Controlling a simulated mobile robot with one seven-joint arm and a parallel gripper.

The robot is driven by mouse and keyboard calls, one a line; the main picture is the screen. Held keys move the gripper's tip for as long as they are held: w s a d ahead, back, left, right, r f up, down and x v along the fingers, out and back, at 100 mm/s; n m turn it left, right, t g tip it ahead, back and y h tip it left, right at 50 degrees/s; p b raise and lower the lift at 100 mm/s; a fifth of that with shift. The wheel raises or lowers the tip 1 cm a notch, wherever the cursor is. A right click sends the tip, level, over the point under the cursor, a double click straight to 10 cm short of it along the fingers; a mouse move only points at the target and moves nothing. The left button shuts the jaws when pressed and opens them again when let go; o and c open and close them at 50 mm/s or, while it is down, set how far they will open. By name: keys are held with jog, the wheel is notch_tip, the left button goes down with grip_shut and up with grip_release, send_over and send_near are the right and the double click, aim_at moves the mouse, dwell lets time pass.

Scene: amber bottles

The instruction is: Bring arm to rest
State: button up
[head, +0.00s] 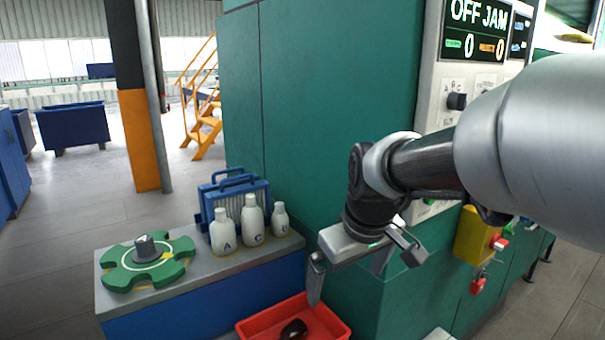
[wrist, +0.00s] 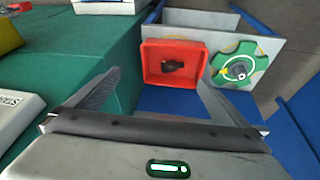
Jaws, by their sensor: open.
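My gripper (head: 362,272) hangs off the end of my arm in the head view, pointing down in front of the green cabinet and above the red bin (head: 262,328). Its two fingers are spread wide and nothing is between them. In the wrist view the open gripper (wrist: 159,78) shows both fingers apart, with the red bin (wrist: 147,64) beyond them. A dark object (head: 294,329) lies in the bin, apart from the fingers; it also shows in the wrist view (wrist: 173,65).
A grey-topped bench (head: 200,268) holds a green star wheel (head: 120,272), several white lettered bottles (head: 223,232) and a blue crate (head: 207,195). The tall green cabinet (head: 320,110) stands close behind my gripper. A yellow box (head: 473,238) with red locks is at right.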

jog(key=s+d+r+m+t, duration=0.1)
jog(key=s+d+m, duration=0.2)
jog(key=s, duration=0.5)
jog(key=s+d+r+m+t, duration=0.1)
jog(key=s+d+m, duration=0.2)
jog(key=s, duration=0.5)
notch_tip(320, 180, up, 14)
jog(key=p, duration=1.4)
jog(key=shift+w+r+h, duration=0.2)
jog(key=shift+h, duration=0.2)
